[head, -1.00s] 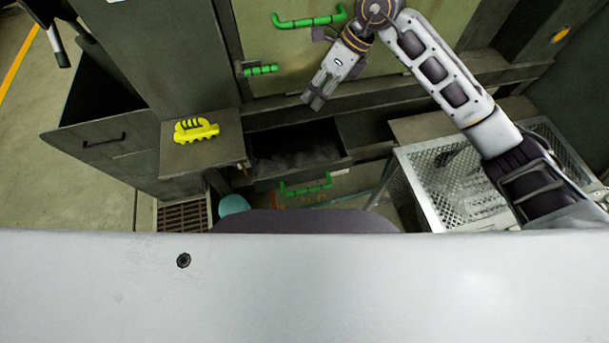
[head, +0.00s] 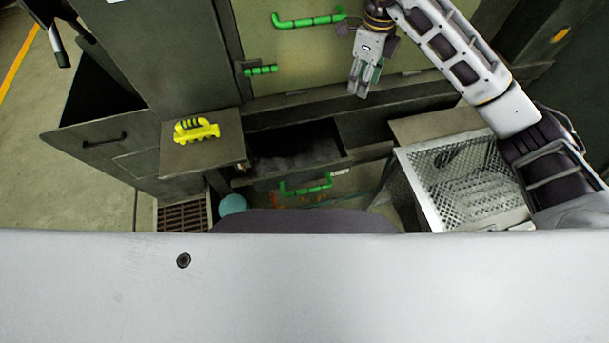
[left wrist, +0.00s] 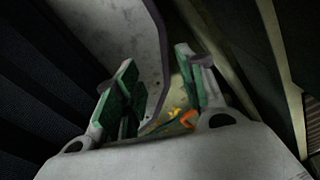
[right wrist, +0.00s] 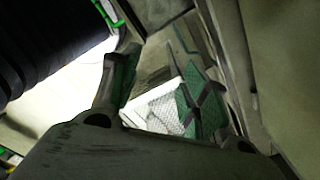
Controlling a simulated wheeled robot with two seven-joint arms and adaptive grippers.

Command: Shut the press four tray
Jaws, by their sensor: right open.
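The tray (head: 300,176) sits low at the press front, pulled out, with its dark inside and some grey material showing. A green bar handle (head: 305,187) is on its front. My right gripper (head: 359,92) is open and empty, above and to the right of the tray, pointing down, apart from the handle. Its spread fingers show in the right wrist view (right wrist: 155,80). My left gripper is out of the head view. In the left wrist view (left wrist: 155,85) its fingers are apart with nothing between them.
A green door handle (head: 305,21) and a smaller green one (head: 261,71) are on the press door (head: 330,55). A perforated metal box (head: 465,175) stands to the right. A grey surface fills the foreground.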

